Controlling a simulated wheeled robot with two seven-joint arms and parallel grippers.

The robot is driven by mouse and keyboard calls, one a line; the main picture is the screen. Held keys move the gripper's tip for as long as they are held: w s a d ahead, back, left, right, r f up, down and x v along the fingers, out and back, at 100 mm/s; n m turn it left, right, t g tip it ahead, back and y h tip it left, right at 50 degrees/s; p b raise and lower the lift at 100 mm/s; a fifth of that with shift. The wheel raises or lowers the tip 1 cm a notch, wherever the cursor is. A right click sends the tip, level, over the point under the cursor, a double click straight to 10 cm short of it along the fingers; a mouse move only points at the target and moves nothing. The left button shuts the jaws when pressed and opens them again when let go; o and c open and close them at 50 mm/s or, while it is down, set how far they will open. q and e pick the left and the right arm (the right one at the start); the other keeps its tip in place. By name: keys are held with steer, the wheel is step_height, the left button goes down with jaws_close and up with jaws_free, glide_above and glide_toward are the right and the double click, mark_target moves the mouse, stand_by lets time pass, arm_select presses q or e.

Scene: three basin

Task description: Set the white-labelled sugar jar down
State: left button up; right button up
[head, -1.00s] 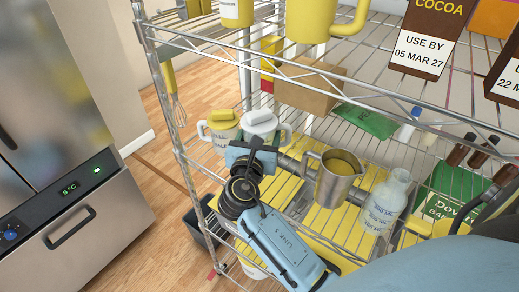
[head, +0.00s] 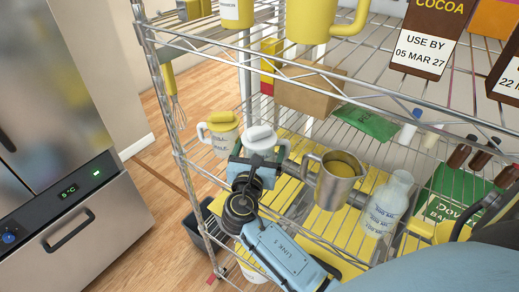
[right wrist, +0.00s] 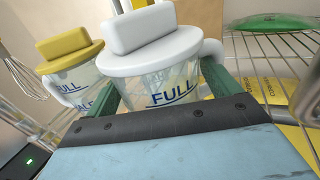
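The white-lidded jar (head: 262,136) is clear with a handle and stands upright at the left part of the middle wire shelf. The right wrist view shows the jar (right wrist: 168,72) close up, with "FULL" printed in blue. My right gripper (right wrist: 165,90) has one green finger on each side of the jar's body and is shut on it. In the head view my right gripper (head: 255,165) reaches it from the front. The jar's base is hidden, so I cannot tell whether it touches the shelf. My left gripper is not in view.
A similar yellow-lidded jar (head: 222,130) stands just left of the held jar. A cardboard box (head: 310,90) is behind. The upper shelf's front rail (head: 330,83) passes above.

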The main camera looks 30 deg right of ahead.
steer(key=shift+r, duration=0.1)
steer(key=shift+s+a, duration=0.1)
steer(key=shift+a, duration=0.05)
steer(key=b+v, duration=0.1)
steer(key=v, duration=1)
steer(key=shift+s+a, duration=0.2)
steer(key=shift+s, duration=0.05)
steer(key=shift+r, duration=0.1)
